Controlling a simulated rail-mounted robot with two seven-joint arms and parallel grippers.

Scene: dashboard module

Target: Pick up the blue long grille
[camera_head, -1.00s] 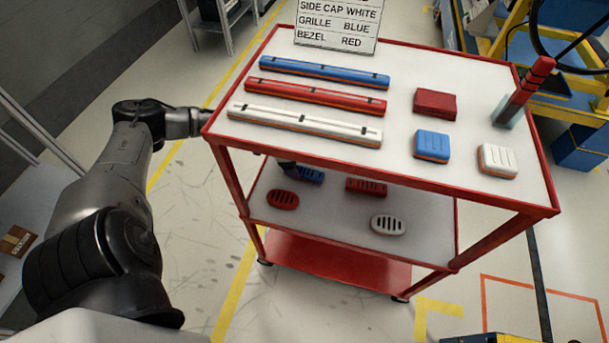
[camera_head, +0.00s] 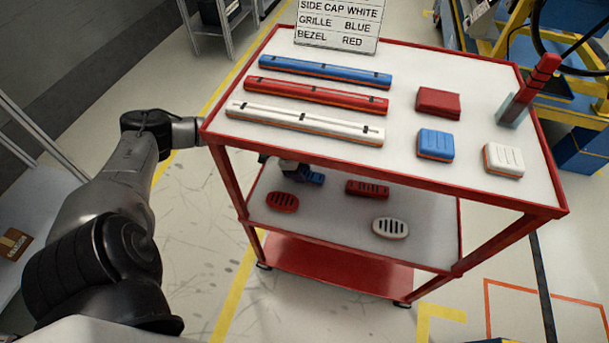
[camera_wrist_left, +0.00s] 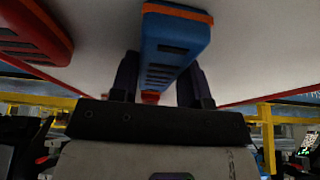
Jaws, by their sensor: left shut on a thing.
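The blue long grille (camera_head: 315,178) is on the middle shelf of the red cart, near its back left, partly hidden by my left gripper (camera_head: 300,174). In the left wrist view the grille (camera_wrist_left: 172,50) is a blue bar with dark slots and an orange edge, lying between the two dark fingers of my left gripper (camera_wrist_left: 155,85). The gripper is shut on it. I cannot tell whether the grille touches the shelf. My right gripper is not in view.
The middle shelf (camera_head: 330,218) also holds a red oval grille (camera_head: 283,202), a red long grille (camera_head: 367,188) and a white oval grille (camera_head: 390,228). The cart's top (camera_head: 330,72), with several bars and blocks, hangs over the left gripper.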

